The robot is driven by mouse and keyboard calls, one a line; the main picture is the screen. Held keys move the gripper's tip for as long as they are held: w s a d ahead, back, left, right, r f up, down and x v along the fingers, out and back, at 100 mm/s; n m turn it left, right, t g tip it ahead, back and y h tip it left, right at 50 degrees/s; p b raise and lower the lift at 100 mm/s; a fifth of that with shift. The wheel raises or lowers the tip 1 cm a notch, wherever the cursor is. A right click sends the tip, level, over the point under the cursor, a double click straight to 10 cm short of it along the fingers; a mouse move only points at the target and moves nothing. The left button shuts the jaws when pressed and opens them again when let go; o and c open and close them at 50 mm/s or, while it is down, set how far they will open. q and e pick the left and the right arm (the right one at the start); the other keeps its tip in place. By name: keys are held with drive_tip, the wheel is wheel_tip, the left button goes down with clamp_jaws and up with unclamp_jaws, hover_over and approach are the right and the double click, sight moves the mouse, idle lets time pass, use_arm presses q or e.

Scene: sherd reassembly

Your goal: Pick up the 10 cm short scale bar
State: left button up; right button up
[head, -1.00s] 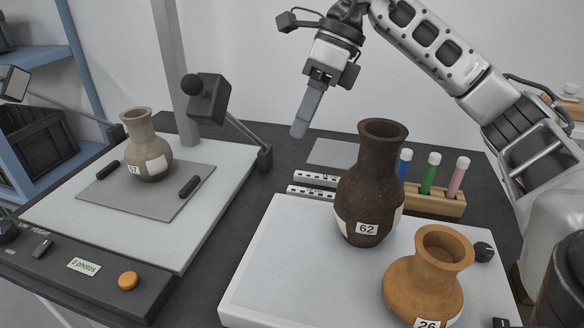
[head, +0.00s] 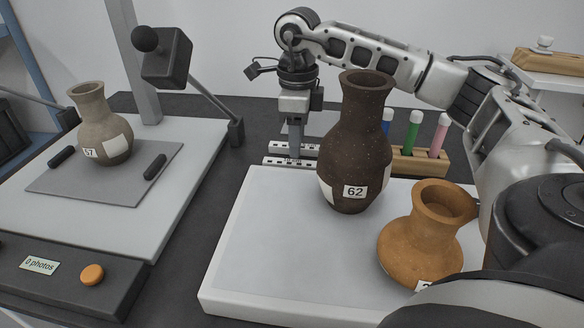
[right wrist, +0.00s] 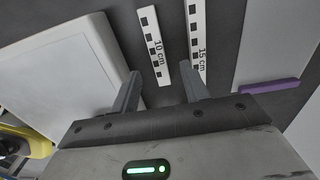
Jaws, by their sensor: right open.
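The 10 cm scale bar (right wrist: 154,45) is white with black squares and shows its label in the right wrist view. In the head view it appears to be the nearer of two bars (head: 274,161), just behind the white pad. My right gripper (right wrist: 160,76) is open, its fingers pointing down over the bars. In the wrist view the 10 cm bar's near end lies between the fingertips; I cannot tell the height left. The longer 15 cm bar (right wrist: 196,42) lies beside it, partly behind the right finger. My left gripper is not in view.
The dark vase 62 (head: 357,145) and orange vase (head: 421,240) stand on the white pad (head: 250,250), right of the gripper. A tube rack (head: 418,162) is behind them. Vase 57 (head: 103,125) stands at left. A purple strip (right wrist: 270,86) lies right of the bars.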

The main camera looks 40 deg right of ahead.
sight(299, 163)
drive_tip(key=f, duration=0.3)
drive_tip(key=f+b, duration=0.1)
drive_tip(key=shift+s+f, duration=0.25)
drive_tip(key=shift+f, duration=0.35)
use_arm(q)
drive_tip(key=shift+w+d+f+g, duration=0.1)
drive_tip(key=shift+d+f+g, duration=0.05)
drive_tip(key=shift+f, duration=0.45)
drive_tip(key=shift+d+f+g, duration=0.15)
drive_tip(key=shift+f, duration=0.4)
use_arm(e)
drive_tip(key=shift+c, duration=0.3)
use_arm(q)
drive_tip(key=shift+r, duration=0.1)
use_arm(e)
clamp_jaws()
